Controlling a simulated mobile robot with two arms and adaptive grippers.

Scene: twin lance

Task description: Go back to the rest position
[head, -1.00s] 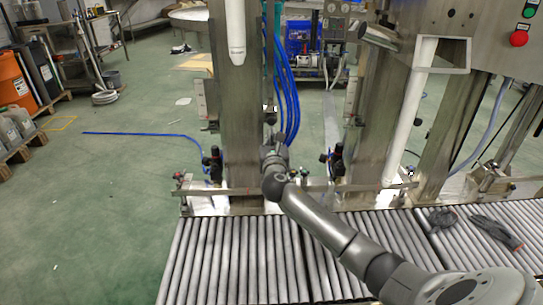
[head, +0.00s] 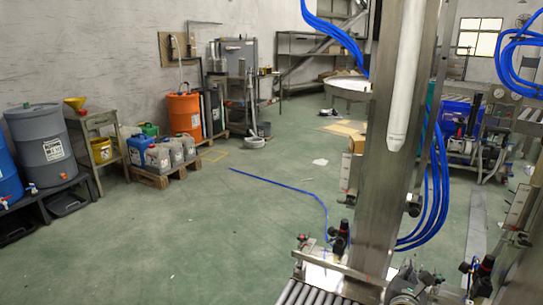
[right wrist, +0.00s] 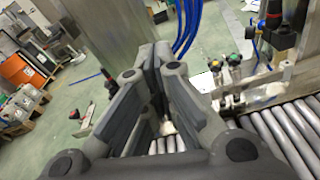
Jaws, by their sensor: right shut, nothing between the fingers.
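My right gripper (right wrist: 157,62) fills the middle of the right wrist view, its dark grey fingers together and empty. It points toward a steel column (right wrist: 110,28) above the roller conveyor (right wrist: 286,130). In the head view only a small grey part of my right arm's end shows at the bottom edge, in front of the steel column (head: 385,160); the fingers cannot be made out there. My left gripper is in neither view.
The roller conveyor (head: 308,293) shows at the bottom. Valves (head: 340,238) and blue hoses (head: 432,195) stand close to the column. An orange drum (head: 184,115), a grey drum (head: 42,145) and several jugs stand at the left.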

